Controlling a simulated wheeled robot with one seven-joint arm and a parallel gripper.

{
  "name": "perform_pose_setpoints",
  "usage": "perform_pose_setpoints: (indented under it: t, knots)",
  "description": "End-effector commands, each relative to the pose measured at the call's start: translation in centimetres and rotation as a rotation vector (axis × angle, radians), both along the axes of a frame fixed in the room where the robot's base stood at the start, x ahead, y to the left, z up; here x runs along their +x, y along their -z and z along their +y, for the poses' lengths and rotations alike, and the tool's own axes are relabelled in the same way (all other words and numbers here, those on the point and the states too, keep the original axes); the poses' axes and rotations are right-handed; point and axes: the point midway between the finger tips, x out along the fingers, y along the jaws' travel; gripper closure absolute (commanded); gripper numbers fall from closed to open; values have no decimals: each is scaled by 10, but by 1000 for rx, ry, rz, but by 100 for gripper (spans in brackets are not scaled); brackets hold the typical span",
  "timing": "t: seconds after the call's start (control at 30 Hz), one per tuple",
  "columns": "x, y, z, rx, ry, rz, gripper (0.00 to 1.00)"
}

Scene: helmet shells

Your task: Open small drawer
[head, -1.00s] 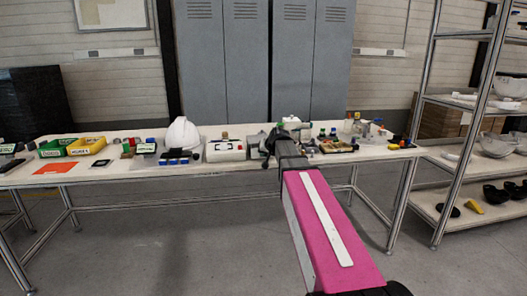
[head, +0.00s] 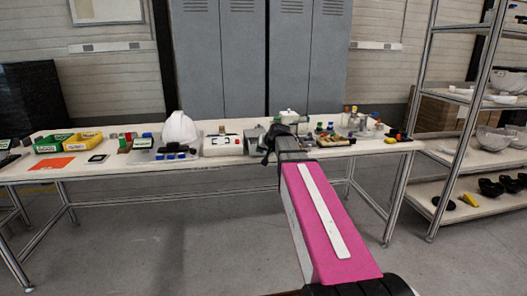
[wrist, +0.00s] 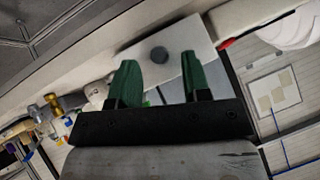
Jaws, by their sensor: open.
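In the wrist view, a white box-like front with a round dark knob (wrist: 158,54) lies just beyond my fingertips. I take this for the small drawer; it looks closed, though its edges are hard to make out. My gripper (wrist: 157,62) has two green fingers set wide apart, with the knob between them in the picture and no visible contact. In the head view my arm reaches over the table, and its dark end (head: 272,145) hides part of what stands behind it. A white box (head: 222,145) stands just left of it; I cannot tell whether this is the drawer unit.
A white helmet (head: 180,130) stands left on the long white table (head: 115,172). Green (head: 53,143) and yellow (head: 84,142) bins are at far left. Small bottles and parts crowd the right side. Grey lockers (head: 230,60) stand behind; a shelf rack (head: 445,140) is at right.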

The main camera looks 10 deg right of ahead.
Motion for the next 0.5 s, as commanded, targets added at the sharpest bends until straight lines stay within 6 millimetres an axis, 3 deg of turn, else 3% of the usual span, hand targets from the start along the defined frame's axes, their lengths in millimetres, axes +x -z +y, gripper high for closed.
perform_pose_setpoints:
  t: [0.3,0.5]
  knots:
    - [-44,-39,-12,0,1,-2,56]
    - [-62,-57,-19,0,0,-1,56]
